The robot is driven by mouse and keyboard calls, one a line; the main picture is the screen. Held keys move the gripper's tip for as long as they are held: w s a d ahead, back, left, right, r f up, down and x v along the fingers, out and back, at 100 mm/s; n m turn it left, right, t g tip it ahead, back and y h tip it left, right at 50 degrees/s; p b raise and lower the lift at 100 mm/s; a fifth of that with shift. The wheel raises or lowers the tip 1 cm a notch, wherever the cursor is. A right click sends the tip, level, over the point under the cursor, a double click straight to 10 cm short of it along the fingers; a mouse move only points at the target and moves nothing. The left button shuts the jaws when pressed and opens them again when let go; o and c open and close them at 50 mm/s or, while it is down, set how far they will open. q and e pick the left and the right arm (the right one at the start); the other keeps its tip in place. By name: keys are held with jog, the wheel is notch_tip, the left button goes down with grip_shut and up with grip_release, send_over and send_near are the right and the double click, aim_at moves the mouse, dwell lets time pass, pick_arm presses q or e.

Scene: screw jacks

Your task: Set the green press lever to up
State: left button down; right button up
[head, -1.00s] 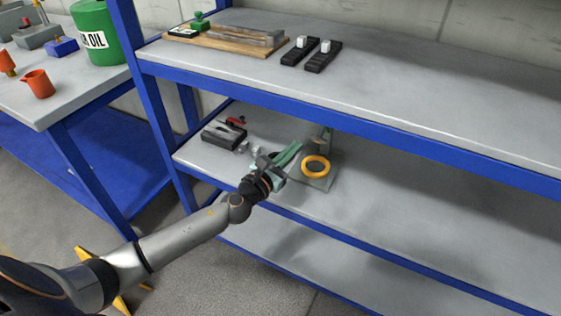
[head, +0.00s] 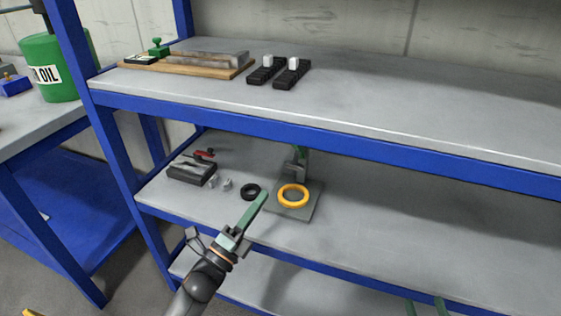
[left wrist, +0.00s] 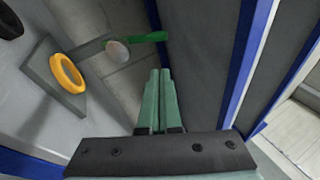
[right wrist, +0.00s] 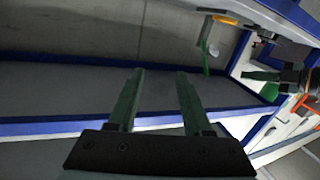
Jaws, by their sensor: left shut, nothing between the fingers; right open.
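The press stands on the middle shelf. In the head view its grey base plate (head: 312,211) carries a yellow ring (head: 293,195). Its green lever (head: 301,151) shows only in part, close below the upper shelf's edge. In the left wrist view the green lever (left wrist: 150,38) sticks out beyond the column, beside a round grey knob (left wrist: 117,50). My left gripper (head: 264,194) is shut and empty, in front of the press and apart from the lever. My right gripper (head: 426,302) is open and empty, low at the picture's bottom edge; its open fingers show in the right wrist view (right wrist: 160,75).
A black ring (head: 251,191), small grey pieces and a dark block (head: 190,172) with a red part lie left of the press. The blue upper shelf edge (head: 350,145) runs close above. The middle shelf right of the press is clear.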

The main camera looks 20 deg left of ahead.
pick_arm(q)
jog(key=w+d+r+n, duration=0.1)
jog(key=w+r, duration=0.2)
jog(key=w, duration=0.2)
jog(key=w+r+n+t+b, duration=0.1)
jog(key=w+r, duration=0.2)
jog(key=w, duration=0.3)
jog(key=shift+w+d+r+y, duration=0.15)
jog(key=shift+d+r+y, duration=0.15)
jog(key=shift+d+y, duration=0.1)
pick_arm(e)
notch_tip(320, 180, up, 7)
jog(key=n+t+y, duration=0.1)
jog(key=t+y, duration=0.1)
jog(key=shift+a+f+t, duration=0.15)
jog(key=shift+a+t, duration=0.1)
jog(key=shift+t, duration=0.05)
